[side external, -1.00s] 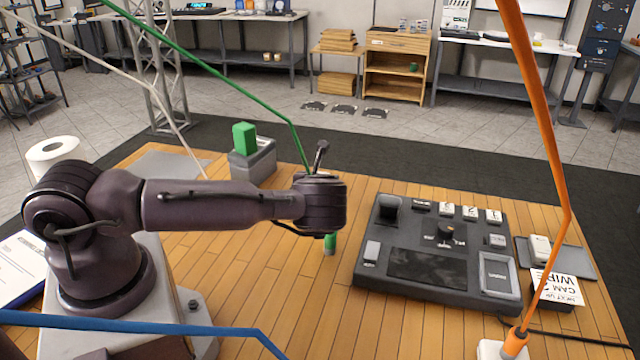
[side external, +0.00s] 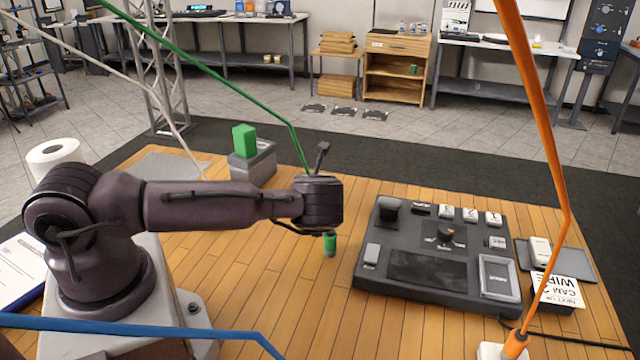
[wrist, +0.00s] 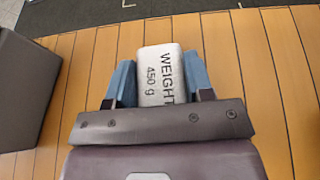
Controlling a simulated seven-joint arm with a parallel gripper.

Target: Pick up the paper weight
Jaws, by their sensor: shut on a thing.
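The paper weight (wrist: 156,62) is a pale grey-white block marked "WEIGHT 450 g" in the wrist view. My gripper (wrist: 160,78) is shut on it, with a blue finger against each side. The block's lower end is hidden by the gripper body. In the side external view the wrist hides most of the gripper and the weight. A small green piece with a grey end (side external: 329,244) shows just under my wrist, above the wooden table (side external: 260,290); I cannot tell what it is part of.
A dark control panel (side external: 425,268) with knobs and buttons stands right of my gripper. A grey box (side external: 253,168) with a green block (side external: 244,139) on it stands behind. Green, blue and orange cables cross the view. The table's front middle is clear.

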